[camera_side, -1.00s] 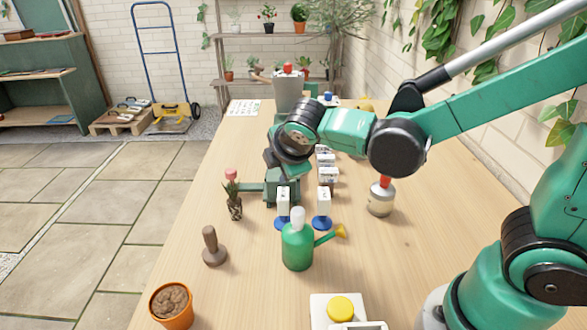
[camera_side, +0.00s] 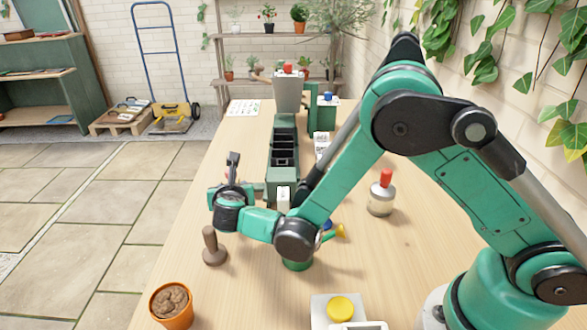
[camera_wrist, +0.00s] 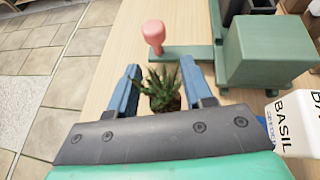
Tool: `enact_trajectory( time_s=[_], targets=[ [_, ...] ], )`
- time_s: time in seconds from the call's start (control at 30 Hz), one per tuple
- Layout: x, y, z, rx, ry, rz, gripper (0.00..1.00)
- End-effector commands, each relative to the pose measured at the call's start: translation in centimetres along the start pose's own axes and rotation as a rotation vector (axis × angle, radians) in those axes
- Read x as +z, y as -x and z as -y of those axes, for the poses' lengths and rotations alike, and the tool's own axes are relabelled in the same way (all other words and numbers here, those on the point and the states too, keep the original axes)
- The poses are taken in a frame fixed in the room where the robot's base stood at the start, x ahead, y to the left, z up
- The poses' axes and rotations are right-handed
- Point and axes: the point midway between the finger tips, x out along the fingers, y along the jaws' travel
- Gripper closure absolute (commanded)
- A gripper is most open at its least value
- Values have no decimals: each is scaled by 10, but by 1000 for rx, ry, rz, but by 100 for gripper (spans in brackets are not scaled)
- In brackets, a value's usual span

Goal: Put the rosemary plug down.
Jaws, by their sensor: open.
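The rosemary plug (camera_wrist: 163,92), a small dark-green tuft, shows between the two blue fingers of my gripper (camera_wrist: 160,68) in the wrist view. The fingers are spread, with gaps between them and the leaves. Its lower part is hard to see. In the side view my gripper (camera_side: 227,180) is low over the table's left side, and it hides the plug there.
A pink knob (camera_wrist: 153,34) on a green lever stands just beyond the fingers, beside a green block (camera_wrist: 268,48). A white basil label (camera_wrist: 291,122) is at right. A brown dibber (camera_side: 213,247) and a terracotta pot (camera_side: 172,305) stand nearer the side camera.

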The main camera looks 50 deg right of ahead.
Motion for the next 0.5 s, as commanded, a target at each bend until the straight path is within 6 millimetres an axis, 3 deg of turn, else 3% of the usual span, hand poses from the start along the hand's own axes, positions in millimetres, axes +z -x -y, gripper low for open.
enact_trajectory(
  time_s=[0.13,0.37,0.5],
  targets=[
    [0,-10,0,0,-2,0,55],
    [0,-11,0,1,-2,0,55],
    [0,-10,0,1,-2,0,94]
  ],
)
